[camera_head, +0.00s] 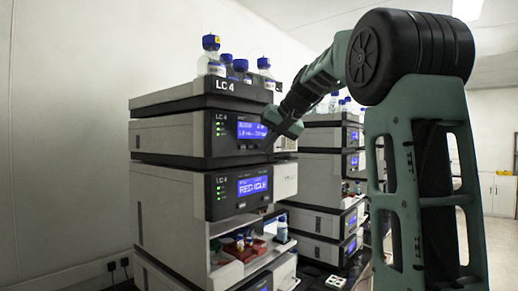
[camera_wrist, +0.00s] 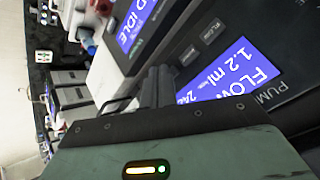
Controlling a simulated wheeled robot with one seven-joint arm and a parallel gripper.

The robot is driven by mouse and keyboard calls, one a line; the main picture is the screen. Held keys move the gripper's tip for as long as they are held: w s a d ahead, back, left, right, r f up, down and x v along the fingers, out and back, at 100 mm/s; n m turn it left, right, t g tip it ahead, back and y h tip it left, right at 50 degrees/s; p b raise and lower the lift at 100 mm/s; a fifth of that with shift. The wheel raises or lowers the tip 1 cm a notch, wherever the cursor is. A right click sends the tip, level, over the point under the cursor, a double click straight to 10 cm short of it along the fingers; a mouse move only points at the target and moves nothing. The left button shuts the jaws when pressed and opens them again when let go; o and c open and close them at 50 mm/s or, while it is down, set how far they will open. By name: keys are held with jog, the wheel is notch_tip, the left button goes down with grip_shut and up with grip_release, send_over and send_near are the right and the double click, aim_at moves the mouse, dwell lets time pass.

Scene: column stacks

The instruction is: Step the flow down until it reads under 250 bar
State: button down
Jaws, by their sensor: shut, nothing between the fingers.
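The upper LC 4 module (camera_head: 222,132) has a lit blue pump display (camera_head: 252,130) on its dark front panel. In the wrist view this display (camera_wrist: 232,72) is tilted and reads FLOW and 1.2 ml; the line below starts with a 2 and is partly hidden by my gripper, so I cannot read the pressure. Two small dark buttons, one (camera_wrist: 188,56) nearer and one (camera_wrist: 212,31) farther, sit beside the display. My gripper (camera_wrist: 160,75) is shut and empty, its tips near the panel beside the buttons. In the head view my gripper (camera_head: 270,138) overlaps the panel's right edge; contact cannot be told.
A second blue display (camera_head: 252,186) on the module below shows a word ending in IDLE. Blue-capped bottles (camera_head: 211,55) stand on top of the stack. An open bay with small vials (camera_head: 240,242) lies lower down. Another stack (camera_head: 322,165) stands behind to the right.

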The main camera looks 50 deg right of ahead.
jog(key=shift+s, duration=0.6)
jog(key=shift+s, duration=0.1)
jog(key=s+b, duration=0.1)
jog(key=s, duration=0.1)
jog(key=s+b, duration=0.1)
jog(key=s, duration=0.1)
jog(key=shift+s+d, duration=0.2)
jog(key=shift+s, duration=0.2)
jog(key=shift+f, duration=0.1)
dwell(0.5)
